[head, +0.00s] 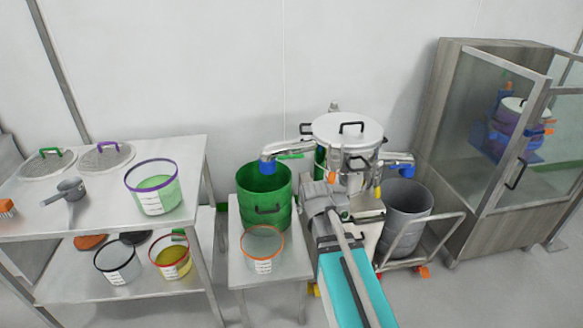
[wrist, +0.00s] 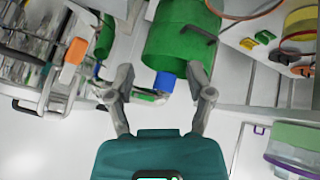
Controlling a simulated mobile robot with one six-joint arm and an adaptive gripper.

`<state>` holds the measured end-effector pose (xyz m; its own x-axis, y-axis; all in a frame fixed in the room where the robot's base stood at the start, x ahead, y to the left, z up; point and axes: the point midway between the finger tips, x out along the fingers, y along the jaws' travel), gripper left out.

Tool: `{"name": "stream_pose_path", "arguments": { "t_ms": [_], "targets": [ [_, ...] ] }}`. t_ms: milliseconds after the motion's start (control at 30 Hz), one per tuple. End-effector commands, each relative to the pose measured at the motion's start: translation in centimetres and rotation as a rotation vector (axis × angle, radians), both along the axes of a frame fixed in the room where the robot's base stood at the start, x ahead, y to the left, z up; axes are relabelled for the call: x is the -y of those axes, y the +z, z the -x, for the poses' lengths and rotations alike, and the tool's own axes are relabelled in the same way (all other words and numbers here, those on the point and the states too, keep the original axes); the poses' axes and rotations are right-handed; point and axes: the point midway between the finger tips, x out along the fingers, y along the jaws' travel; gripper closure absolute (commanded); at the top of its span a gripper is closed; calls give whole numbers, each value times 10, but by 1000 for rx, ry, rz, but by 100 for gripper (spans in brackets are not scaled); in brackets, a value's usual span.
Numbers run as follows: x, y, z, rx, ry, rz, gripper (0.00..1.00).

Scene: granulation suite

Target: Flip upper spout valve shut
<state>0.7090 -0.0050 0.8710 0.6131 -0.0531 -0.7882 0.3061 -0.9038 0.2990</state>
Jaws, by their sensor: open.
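The sifter (head: 352,160) has a round lidded top and a metal spout (head: 280,149) on its left. The spout has a blue end (head: 268,166) over the green bucket (head: 264,205). A green valve handle (head: 291,156) lies roughly along this spout. My gripper (head: 318,186) is in front of the sifter, to the right of and below the handle. In the wrist view, my gripper (wrist: 160,72) is open, with the blue end (wrist: 166,82) and a green piece (wrist: 144,92), probably the handle, between and beyond its fingers. I cannot tell whether it touches them.
A second spout (head: 398,160) with a blue end points right over a grey bin (head: 405,205). A small orange-rimmed tub (head: 263,246) stands by the green bucket. A table (head: 95,215) with tubs is left; a glass-door cabinet (head: 440,150) is right.

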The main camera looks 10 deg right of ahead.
Motion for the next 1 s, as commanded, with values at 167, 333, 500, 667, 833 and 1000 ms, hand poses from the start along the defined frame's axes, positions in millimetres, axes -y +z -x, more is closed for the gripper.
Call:
{"name": "stream_pose_path", "arguments": {
  "t_ms": [167,333,500,667,833,1000],
  "targets": [
    [1,-17,-52,215,112,116,32],
    [0,-16,-93,418,206,245,32],
    [-3,-11,-124,611,281,387,32],
    [-6,-4,-142,752,325,500,32],
    [-9,3,-149,837,345,567,32],
    [-9,7,-150,859,352,587,32]
  ]
}}
